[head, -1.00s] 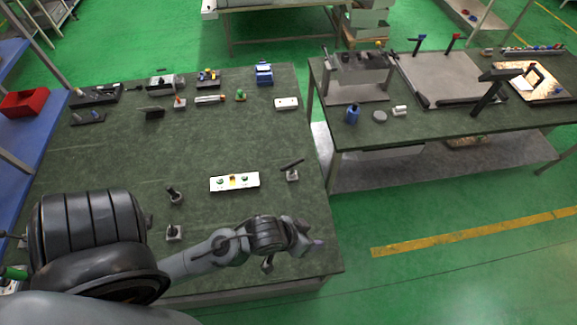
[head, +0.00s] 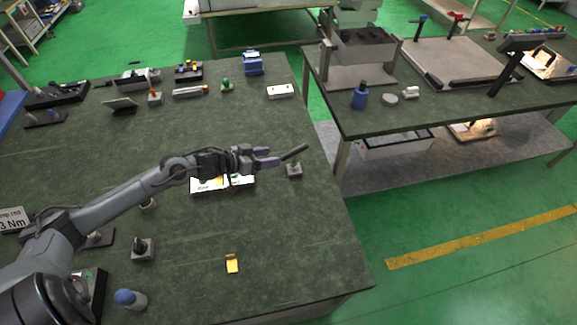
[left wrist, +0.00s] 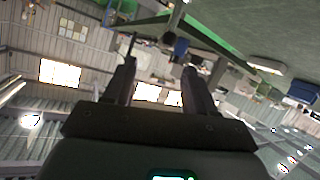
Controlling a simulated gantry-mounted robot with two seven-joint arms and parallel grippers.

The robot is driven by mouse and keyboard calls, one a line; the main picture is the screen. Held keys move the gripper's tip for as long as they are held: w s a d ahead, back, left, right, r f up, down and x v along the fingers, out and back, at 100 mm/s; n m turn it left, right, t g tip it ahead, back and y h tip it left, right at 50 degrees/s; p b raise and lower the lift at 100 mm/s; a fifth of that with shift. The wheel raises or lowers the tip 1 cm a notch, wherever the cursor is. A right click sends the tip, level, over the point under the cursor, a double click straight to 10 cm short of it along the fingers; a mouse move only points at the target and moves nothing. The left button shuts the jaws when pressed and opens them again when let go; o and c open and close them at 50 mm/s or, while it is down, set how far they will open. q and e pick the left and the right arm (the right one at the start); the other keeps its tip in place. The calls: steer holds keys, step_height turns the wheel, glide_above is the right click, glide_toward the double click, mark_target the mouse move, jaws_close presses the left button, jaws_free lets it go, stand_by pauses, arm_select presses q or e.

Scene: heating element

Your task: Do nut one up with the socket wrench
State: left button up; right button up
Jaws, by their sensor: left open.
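My left gripper (head: 268,158) is open and empty above the near table, its fingers pointing right. Contact cannot be told. In the left wrist view a thin dark rod (left wrist: 132,44) shows by the tip of the left finger. The white plate (head: 208,187) with small green and yellow fittings, perhaps the heating element, lies beneath the gripper and is partly hidden by it. No nut can be made out. My right gripper is not in view.
A grey stand (head: 143,250), a blue-capped bottle (head: 130,298) and a yellow piece (head: 232,264) are on the near table. Several tools line its back edge. A second table (head: 440,112) stands right across a gap. The near table's front right is clear.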

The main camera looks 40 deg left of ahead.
mark_target(294, 153)
arm_select(q)
steer(key=shift+b+x, duration=0.75)
steer(key=shift+x, duration=2.25)
steer(key=shift+w+d+f+b, duration=0.15)
steer(key=shift+w+f, duration=0.25)
steer(key=shift+w, duration=0.25)
steer(key=shift+w+f+b, duration=0.15)
steer(key=shift+w+f, duration=0.2)
steer(key=shift+w, duration=0.25)
steer(key=shift+w+d+f+b, duration=0.15)
steer(key=shift+w+f, duration=0.25)
steer(key=shift+w, duration=0.25)
steer(key=shift+w+d+f, duration=0.1)
steer(key=shift+w+f, duration=0.1)
steer(key=shift+w, duration=0.25)
